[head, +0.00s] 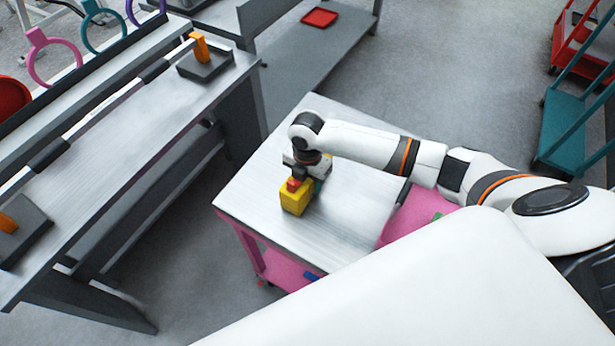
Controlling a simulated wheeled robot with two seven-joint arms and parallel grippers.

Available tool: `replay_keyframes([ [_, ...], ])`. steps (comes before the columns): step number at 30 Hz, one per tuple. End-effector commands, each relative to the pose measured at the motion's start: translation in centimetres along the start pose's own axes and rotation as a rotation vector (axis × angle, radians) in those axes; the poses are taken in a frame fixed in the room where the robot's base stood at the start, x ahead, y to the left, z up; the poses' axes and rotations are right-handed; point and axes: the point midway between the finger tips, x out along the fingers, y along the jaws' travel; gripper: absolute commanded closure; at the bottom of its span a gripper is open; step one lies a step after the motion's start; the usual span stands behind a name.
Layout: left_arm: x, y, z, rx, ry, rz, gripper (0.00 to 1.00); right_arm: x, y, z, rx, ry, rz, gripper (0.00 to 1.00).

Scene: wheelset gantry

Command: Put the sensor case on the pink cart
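A yellow case (295,199) with a red part on top, which looks like the sensor case, is at the bare metal top (340,222) of the pink cart (248,243). I cannot tell whether it rests on the top or is held just above it. My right gripper (303,177) points down right at the case's upper end, behind the red part. Its fingers are mostly hidden, so I cannot tell whether they close on the case. My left gripper is not in view.
A long grey bench (112,140) with orange-handled blocks stands left of the cart, across a gap of floor. A low grey table (290,62) with a red tray (320,17) is behind. A teal cart (562,130) stands at the right. The cart top around the case is clear.

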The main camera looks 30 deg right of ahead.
Motion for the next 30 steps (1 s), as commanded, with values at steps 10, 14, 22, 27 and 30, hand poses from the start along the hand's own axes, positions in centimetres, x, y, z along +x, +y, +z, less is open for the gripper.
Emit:
replay_keyframes([
  [10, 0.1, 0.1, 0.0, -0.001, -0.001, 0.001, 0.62, 0.3, 0.0, 0.0, 0.000, 0.000, 0.000, 0.46],
  [14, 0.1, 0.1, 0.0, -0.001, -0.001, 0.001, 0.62, 0.2, 0.0, 0.0, 0.000, 0.000, 0.000, 0.27],
  [22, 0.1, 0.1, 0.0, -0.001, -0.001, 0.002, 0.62, 0.1, 0.0, 0.0, 0.000, 0.000, 0.000, 0.27],
  [27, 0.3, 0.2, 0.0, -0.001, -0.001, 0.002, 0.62, -1.4, -0.1, -0.1, -0.001, 0.000, -0.004, 0.27],
  [30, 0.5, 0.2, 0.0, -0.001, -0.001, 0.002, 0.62, -3.3, -0.1, -0.1, -0.002, 0.003, -0.004, 0.27],
])
